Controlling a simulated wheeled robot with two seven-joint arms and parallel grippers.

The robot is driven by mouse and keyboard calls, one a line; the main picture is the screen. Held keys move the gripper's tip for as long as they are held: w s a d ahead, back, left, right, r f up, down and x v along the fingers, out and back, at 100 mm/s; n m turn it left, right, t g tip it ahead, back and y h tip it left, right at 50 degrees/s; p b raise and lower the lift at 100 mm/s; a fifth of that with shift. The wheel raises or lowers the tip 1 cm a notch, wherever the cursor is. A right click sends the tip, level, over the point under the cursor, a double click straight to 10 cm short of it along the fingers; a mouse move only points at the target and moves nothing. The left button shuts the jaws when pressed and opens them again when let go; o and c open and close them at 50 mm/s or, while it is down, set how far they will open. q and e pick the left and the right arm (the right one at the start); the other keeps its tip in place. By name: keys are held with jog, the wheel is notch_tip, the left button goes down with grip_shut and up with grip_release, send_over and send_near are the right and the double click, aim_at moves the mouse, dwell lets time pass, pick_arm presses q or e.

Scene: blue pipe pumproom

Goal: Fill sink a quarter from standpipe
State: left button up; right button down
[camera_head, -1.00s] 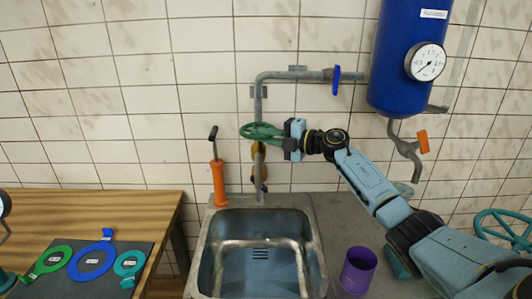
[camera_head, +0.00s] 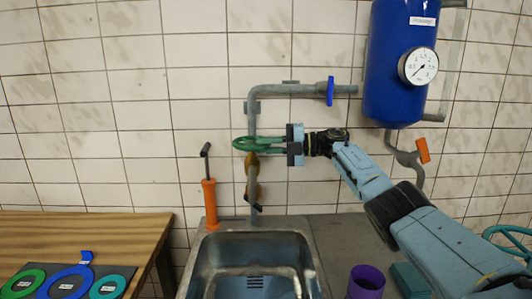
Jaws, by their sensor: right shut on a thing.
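The standpipe (camera_head: 253,115) rises behind the sink (camera_head: 204,252) and bends right along the tiled wall. A green handwheel (camera_head: 240,144) sits on it above a brass-coloured valve body (camera_head: 252,188). My right gripper (camera_head: 285,144) reaches in from the right and is shut on the right side of the handwheel; its fingers are partly hidden. The sink is cut off by the bottom edge. I see no clear stream from the pipe, and I cannot tell the water level. My left gripper is not in view.
A blue tank (camera_head: 395,85) with a gauge (camera_head: 418,66) and an orange-handled tap (camera_head: 423,150) hangs at right. An orange hand pump (camera_head: 210,203) stands left of the standpipe. A purple cup (camera_head: 366,283) is right of the sink. Spare handwheels (camera_head: 66,283) lie on the wooden table (camera_head: 90,228).

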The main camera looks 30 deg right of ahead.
jog(key=shift+r, duration=0.15)
dwell(0.5)
jog(key=c, duration=1.5)
grip_release()
jog(key=shift+o, duration=0.2)
jog(key=shift+d, duration=0.1)
jog(key=b+v, duration=0.1)
jog(key=v, duration=1)
jog(key=shift+s+d, duration=0.15)
jog(key=shift+d, duration=0.25)
